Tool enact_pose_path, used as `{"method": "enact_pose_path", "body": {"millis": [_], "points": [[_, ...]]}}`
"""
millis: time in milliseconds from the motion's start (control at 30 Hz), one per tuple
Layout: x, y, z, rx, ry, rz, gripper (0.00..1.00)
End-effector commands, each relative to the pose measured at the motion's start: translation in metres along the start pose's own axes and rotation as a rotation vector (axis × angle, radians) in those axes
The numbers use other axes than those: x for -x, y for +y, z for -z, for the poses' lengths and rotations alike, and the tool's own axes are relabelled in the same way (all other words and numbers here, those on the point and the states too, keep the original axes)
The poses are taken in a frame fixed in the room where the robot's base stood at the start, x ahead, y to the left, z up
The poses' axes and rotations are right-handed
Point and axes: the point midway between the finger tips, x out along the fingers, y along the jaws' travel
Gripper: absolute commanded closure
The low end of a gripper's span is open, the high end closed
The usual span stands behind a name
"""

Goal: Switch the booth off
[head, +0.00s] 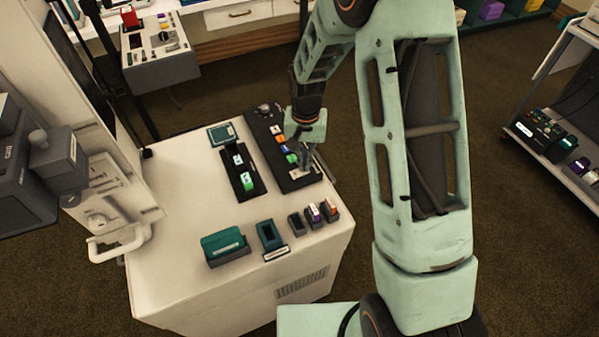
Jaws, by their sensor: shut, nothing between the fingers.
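A white console (180,240) stands in the middle of the head view. On its top right lies a long dark panel (262,128) with a dark knob (264,109) at the far end, then orange, blue and green buttons (291,158) and a pale piece (295,174) near its close end. Left of it is a shorter black panel (231,148) with two green-and-white switches (247,182). My gripper (307,164) is shut and empty, pointing down over the close end of the long panel. I cannot tell whether it touches anything. Which control switches the booth off is too small to read.
A teal box (223,244), a teal holder (269,237) and several small dark holders (313,215) stand along the console's front. A flat teal item (222,134) lies at the back. A white cabinet with a handle (118,241) borders the left. A cart (566,165) stands far right.

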Motion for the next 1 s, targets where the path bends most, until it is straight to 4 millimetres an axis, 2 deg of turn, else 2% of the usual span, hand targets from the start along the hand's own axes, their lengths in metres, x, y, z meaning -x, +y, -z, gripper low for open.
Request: {"method": "enact_pose_path", "body": {"millis": [367,1000], "points": [[-0.002,0.0,0.0,0.0,0.0,0.0,1.0],[0.047,0.0,0.0,0.0,0.0,0.0,1.0]]}}
